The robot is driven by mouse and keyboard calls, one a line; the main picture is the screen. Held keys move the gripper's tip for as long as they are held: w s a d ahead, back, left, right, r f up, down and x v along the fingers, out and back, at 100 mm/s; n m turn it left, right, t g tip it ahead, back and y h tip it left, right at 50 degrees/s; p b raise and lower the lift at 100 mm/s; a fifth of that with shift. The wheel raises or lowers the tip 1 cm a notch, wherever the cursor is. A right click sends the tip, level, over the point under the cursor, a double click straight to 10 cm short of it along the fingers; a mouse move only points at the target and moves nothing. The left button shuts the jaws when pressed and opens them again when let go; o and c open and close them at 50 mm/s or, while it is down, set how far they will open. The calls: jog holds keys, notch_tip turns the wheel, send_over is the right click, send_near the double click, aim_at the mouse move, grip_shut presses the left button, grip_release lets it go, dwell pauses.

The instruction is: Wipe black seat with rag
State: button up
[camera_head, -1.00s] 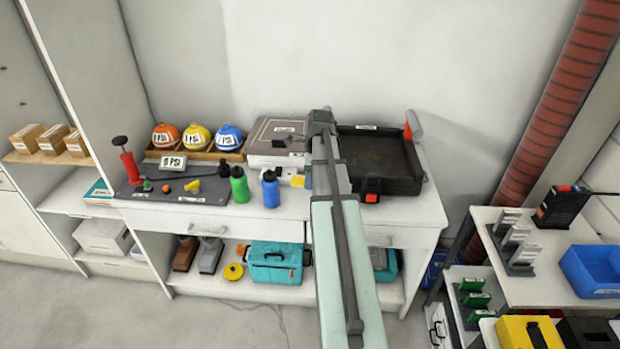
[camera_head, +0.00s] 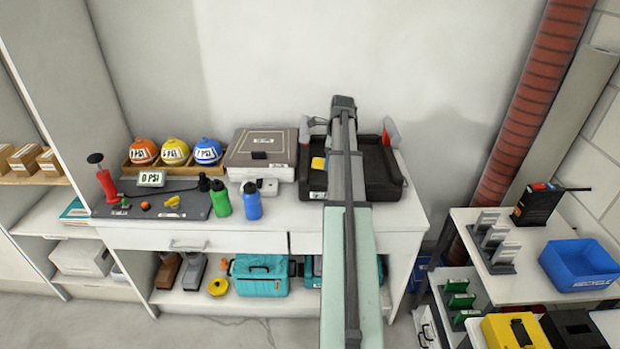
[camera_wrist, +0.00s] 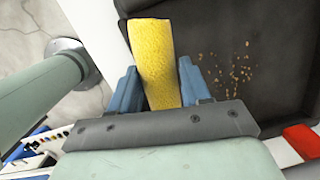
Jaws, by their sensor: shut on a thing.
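The black seat (camera_head: 383,172) is a dark, shallow tray-like piece with raised edges, on the right of the white bench. In the wrist view its dark surface (camera_wrist: 275,95) carries a scatter of brown crumbs (camera_wrist: 228,68). My gripper (camera_wrist: 160,78) is shut on the rag, a yellow, rough-textured, sponge-like strip (camera_wrist: 158,45). The rag lies between the blue fingers, over the seat's left part, left of the crumbs. A yellow patch of it shows in the head view (camera_head: 318,163). I cannot tell whether it touches the seat. My arm hides the seat's middle.
A grey-topped box (camera_head: 262,150) stands close left of the seat. A blue bottle (camera_head: 251,200) and a green bottle (camera_head: 220,198) stand near the bench's front edge. Red-tipped parts (camera_head: 388,135) rise at the seat's rear. The wall is behind.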

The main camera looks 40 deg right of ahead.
aim_at(364, 162)
jog(key=w+d+r, duration=0.2)
jog(key=w+d, duration=0.3)
jog(key=d, duration=0.3)
jog(key=shift+s+a+f+n, duration=0.15)
jog(key=shift+f+n, duration=0.35)
jog(key=shift+f, duration=1.25)
jog(key=shift+s+a+f+n, duration=0.15)
jog(key=shift+f+n, duration=0.35)
jog(key=shift+f, duration=1.2)
jog(key=shift+s+d+f, duration=0.3)
jog(key=shift+d+f, duration=0.1)
jog(key=shift+f, duration=0.15)
jog(key=shift+c, duration=0.4)
jog(key=shift+s+d+f, duration=0.1)
jog(key=shift+s+d, duration=3.8)
jog(key=shift+d, duration=0.1)
jog(key=shift+w+d, duration=0.55)
jog(key=shift+w, duration=0.1)
jog(key=shift+w+a, duration=0.15)
jog(key=shift+w, duration=0.1)
jog(key=shift+w+a, duration=4)
jog(key=shift+a, duration=0.05)
jog(key=shift+w+d, duration=0.15)
jog(key=shift+w, duration=0.15)
jog(key=shift+w+d, duration=0.2)
jog(key=shift+d, duration=0.6)
jog(key=shift+s+d, duration=4)
jog(key=shift+s, duration=0.05)
notch_tip(364, 162, up, 8)
